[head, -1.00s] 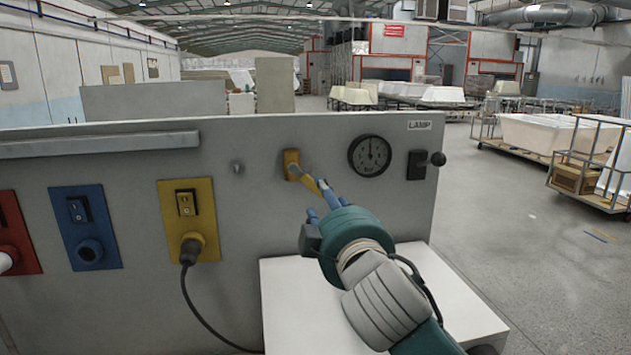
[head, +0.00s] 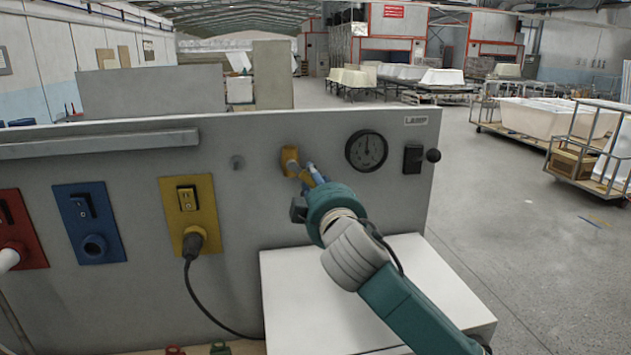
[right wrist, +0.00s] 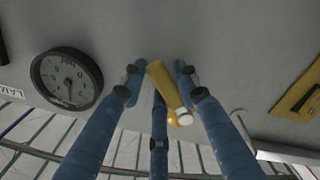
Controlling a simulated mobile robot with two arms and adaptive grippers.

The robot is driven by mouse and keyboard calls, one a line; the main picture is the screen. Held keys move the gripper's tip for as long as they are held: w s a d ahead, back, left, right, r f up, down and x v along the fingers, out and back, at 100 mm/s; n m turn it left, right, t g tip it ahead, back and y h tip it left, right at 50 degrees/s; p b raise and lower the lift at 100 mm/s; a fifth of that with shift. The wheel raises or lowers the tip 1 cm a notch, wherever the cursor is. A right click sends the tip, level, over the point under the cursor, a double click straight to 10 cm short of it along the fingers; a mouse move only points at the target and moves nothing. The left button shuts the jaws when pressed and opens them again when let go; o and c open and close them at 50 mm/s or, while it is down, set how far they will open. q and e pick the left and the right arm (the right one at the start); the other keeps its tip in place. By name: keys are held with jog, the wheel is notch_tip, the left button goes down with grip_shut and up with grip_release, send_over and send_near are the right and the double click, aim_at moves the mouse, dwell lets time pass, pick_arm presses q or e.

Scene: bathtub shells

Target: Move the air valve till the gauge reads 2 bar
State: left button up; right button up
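The yellow air valve (head: 290,161) sits on the grey panel left of the gauge, its handle slanting down to the right. The round dark gauge (head: 367,151) has its needle pointing roughly straight up; its numbers are too small to read in the head view. In the right wrist view the gauge (right wrist: 67,80) appears upside down. My right gripper (head: 313,177) is at the valve handle. In the right wrist view its blue fingers (right wrist: 158,77) are spread around the yellow handle (right wrist: 168,86), with gaps visible beside it. My left gripper is out of view.
The panel (head: 335,130) also carries a black lamp switch (head: 412,159) and yellow (head: 190,210), blue (head: 90,222) and red (head: 18,230) sockets. A black cable hangs from the yellow one. A white box-like surface (head: 300,310) lies below my right arm.

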grip_shut()
jog(key=shift+d+r+n+p, duration=0.2)
jog(key=shift+r+n+p, duration=0.25)
jog(key=shift+n+p, duration=0.2)
jog(key=shift+d+r+n+p, duration=0.15)
jog(key=shift+r+n+p, duration=0.05)
jog(key=shift+n+p, duration=0.4)
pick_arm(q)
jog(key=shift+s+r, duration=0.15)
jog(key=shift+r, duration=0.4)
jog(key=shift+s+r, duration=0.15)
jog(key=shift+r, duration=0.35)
pick_arm(e)
jog(key=shift+f, duration=0.1)
jog(key=o, duration=0.6)
grip_release()
jog(key=shift+c, duration=0.2)
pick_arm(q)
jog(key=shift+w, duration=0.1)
pick_arm(e)
jog(key=s+d, duration=0.2)
jog(key=s, duration=0.9)
jog(key=shift+s+d, duration=0.2)
jog(key=shift+s, duration=0.2)
